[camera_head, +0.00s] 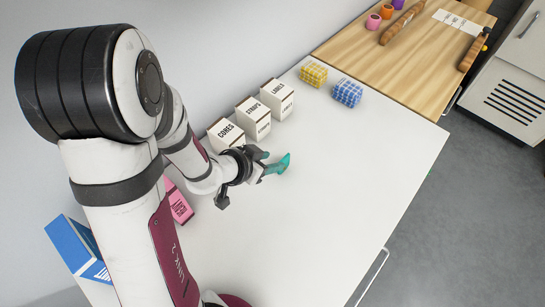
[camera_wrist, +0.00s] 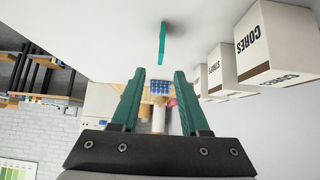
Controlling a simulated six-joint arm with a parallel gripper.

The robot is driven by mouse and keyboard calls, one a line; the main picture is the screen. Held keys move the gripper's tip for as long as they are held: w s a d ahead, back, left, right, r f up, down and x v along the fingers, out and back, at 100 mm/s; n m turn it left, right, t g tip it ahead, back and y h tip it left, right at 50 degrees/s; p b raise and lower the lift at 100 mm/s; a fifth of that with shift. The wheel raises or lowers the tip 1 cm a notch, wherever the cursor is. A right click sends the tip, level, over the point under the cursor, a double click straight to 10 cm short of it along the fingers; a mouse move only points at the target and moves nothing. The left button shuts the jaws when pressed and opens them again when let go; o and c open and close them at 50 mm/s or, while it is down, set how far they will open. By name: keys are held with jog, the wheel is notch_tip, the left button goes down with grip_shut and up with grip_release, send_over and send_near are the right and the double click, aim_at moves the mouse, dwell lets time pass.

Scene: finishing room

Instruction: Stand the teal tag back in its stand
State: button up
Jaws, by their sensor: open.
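The teal tag (camera_head: 284,161) is a thin bright teal piece at the white table, just beyond my gripper's fingertips in the head view. In the wrist view the teal tag (camera_wrist: 162,44) shows as a narrow strip, seen nearly edge-on, ahead of the gap between the fingers. I cannot tell whether it stands or lies. My gripper (camera_head: 266,164) has dark teal fingers; in the wrist view the gripper (camera_wrist: 160,76) is open with nothing between its fingertips. The gripper partly overlaps the tag in the head view. I cannot make out a stand.
White boxes marked CORES (camera_head: 226,134), STRAPS (camera_head: 253,118) and LABELS (camera_head: 278,100) line the wall side. A yellow checked block (camera_head: 312,74) and a blue checked block (camera_head: 347,92) lie farther off. The white tabletop (camera_head: 335,180) is clear on the right. A pink box (camera_head: 180,206) is near my arm.

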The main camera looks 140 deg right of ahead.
aim_at(288, 159)
jog(key=x, duration=0.5)
jog(key=shift+s+f, duration=0.2)
jog(key=shift+f, duration=0.05)
jog(key=x, duration=0.5)
jog(key=shift+f, duration=0.45)
grip_shut()
